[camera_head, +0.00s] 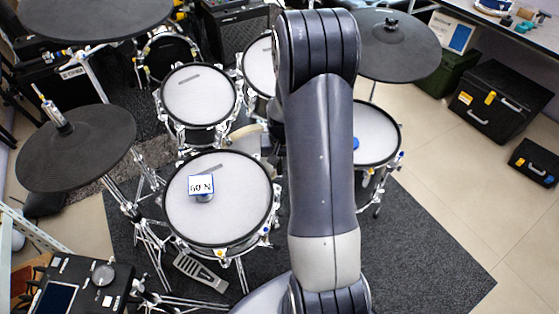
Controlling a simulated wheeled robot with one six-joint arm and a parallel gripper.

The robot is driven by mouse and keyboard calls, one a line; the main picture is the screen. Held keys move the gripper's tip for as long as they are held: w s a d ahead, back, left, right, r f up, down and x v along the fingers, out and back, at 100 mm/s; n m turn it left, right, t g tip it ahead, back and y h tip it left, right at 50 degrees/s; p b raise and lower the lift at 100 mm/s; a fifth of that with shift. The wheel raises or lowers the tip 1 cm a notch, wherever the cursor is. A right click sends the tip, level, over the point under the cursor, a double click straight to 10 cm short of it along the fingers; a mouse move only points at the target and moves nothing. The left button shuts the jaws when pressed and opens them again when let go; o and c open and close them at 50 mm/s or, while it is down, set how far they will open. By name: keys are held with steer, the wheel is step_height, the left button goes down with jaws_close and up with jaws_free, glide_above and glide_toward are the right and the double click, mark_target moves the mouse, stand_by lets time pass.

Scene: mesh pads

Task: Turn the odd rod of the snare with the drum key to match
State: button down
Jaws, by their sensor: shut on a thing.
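The snare (240,195) is most likely the white-headed drum in the front middle. A round grey gauge (204,198) rests on its head, with a white, blue-edged label (201,185) that seems to read 60 N upside down. Several rods and lugs ring the snare's rim, too small here to tell which one is odd. My arm covers the area right of the snare. My gripper is not in view, hidden behind or beyond my arm, and I cannot see the drum key.
Other drums (198,95), (375,132) and dark cymbal pads (75,147), (392,45) stand close around. A drum module (80,285) is at the lower left, a pedal (201,272) below the snare. Black cases (500,100) stand right; carpet (420,250) and floor there are clear.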

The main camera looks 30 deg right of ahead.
steer(key=shift+r, duration=0.1)
stand_by(0.3)
steer(key=b, duration=0.6)
glide_above(278, 187)
steer(key=shift+s+d+f, duration=0.1)
steer(key=shift+s+f, duration=0.05)
steer(key=shift+f, duration=3.15)
steer(key=shift+f, duration=0.15)
steer(key=c, duration=2)
jaws_free()
jaws_close()
